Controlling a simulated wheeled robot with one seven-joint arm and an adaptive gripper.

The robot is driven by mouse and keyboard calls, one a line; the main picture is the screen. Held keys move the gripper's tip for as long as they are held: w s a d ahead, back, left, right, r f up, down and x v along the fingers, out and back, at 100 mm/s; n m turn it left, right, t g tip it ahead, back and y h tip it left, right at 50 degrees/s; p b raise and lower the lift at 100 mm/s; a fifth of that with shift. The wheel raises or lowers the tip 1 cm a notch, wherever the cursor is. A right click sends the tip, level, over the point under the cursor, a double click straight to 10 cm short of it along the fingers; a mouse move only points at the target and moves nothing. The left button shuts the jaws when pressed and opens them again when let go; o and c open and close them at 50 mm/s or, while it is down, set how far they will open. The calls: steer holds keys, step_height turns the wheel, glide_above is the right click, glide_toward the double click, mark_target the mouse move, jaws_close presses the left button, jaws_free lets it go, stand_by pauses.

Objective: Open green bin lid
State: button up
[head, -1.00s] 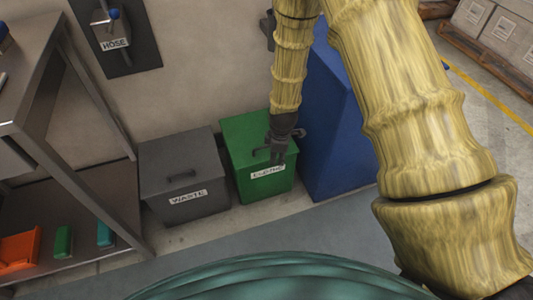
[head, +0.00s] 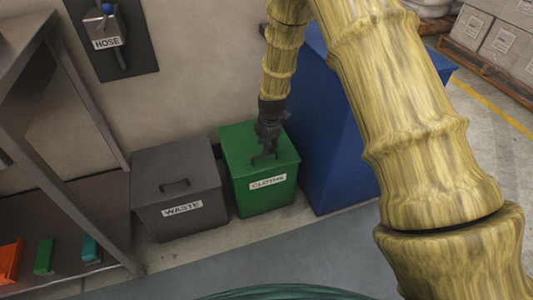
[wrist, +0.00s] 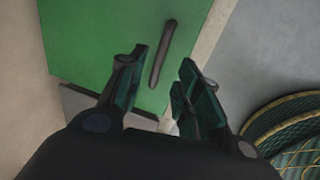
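The green bin (head: 262,192) stands against the wall with a white "CLOTHS" label on its front. Its lid (head: 238,140) is closed. In the wrist view the green lid (wrist: 90,35) fills the upper left, with a dark bar handle (wrist: 163,52) on it. My gripper (head: 264,158) is over the lid in the head view. In the wrist view my gripper (wrist: 158,85) has its fingers apart with nothing between them, and the handle lies beyond the fingertips. The handle is hidden behind my gripper in the head view.
A grey "WASTE" bin (head: 180,215) stands left of the green bin. A tall blue bin (head: 335,150) stands close on its right. A metal table (head: 85,225) is at the left. Grey floor (head: 270,255) lies open in front of the bins.

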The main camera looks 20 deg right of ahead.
steer(key=shift+w+f+b, duration=0.25)
steer(key=shift+f+b, duration=0.05)
steer(key=shift+f, duration=0.95)
steer(key=shift+w+f+b, duration=0.25)
steer(key=shift+f, duration=0.95)
jaws_close()
